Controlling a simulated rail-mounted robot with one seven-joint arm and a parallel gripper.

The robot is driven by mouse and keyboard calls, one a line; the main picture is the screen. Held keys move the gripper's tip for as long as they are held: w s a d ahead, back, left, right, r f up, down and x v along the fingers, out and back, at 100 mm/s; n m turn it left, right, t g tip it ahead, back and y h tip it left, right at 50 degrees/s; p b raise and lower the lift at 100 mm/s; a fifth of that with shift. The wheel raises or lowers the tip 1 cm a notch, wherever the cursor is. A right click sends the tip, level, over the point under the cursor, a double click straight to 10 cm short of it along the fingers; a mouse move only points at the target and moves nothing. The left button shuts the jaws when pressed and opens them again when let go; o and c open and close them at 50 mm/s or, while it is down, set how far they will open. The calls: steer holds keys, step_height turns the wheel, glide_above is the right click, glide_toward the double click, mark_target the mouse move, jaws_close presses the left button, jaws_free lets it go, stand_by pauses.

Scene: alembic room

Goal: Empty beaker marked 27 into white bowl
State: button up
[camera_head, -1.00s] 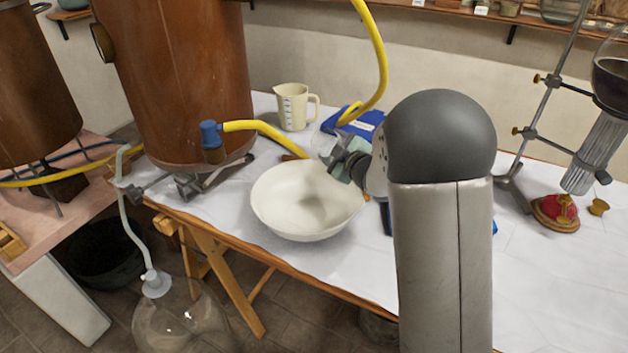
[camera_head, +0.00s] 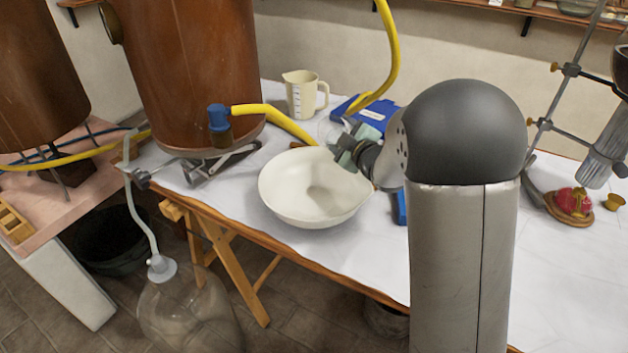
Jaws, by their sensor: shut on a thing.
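The white bowl (camera_head: 300,205) stands upright near the front edge of the white-covered table, and its visible inside looks empty. My gripper (camera_head: 345,142) is at the bowl's back right, above its rim, partly hidden behind my own wrist. It is shut on a clear glass beaker (camera_head: 328,130), which shows only as a faint transparent shape beyond the fingers. I cannot read a mark on the beaker, see its contents, or tell exactly how far it is tilted.
A cream measuring jug (camera_head: 302,95) and a blue box (camera_head: 372,112) stand behind the bowl. A large copper vessel (camera_head: 190,70) with a yellow hose (camera_head: 275,120) is close on the left. A red-topped item (camera_head: 572,203) and clamp stand (camera_head: 548,110) are at right.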

mark_target(332, 119)
steer(key=shift+s+a+r+n+t+b, duration=0.35)
steer(key=shift+s+b, duration=0.3)
steer(key=shift+b, duration=0.8)
steer(key=shift+s+a+r+n+t+b, duration=0.15)
steer(key=shift+r+n+t+b, duration=0.5)
steer(key=shift+b, duration=2.15)
stand_by(0.5)
steer(key=shift+s+a+r+n+y+b, duration=0.1)
steer(key=shift+r+n+y+b, duration=0.2)
steer(key=shift+n+b, duration=1.15)
steer(key=shift+s+r+t+b, duration=0.1)
steer(key=shift+t+b, duration=0.2)
steer(key=shift+b, duration=1.55)
steer(key=shift+a+r+n+y+b, duration=0.1)
steer(key=shift+r+n+y+b, duration=0.25)
steer(key=shift+b, duration=0.65)
steer(key=shift+s+b, duration=0.1)
steer(key=shift+b, duration=0.3)
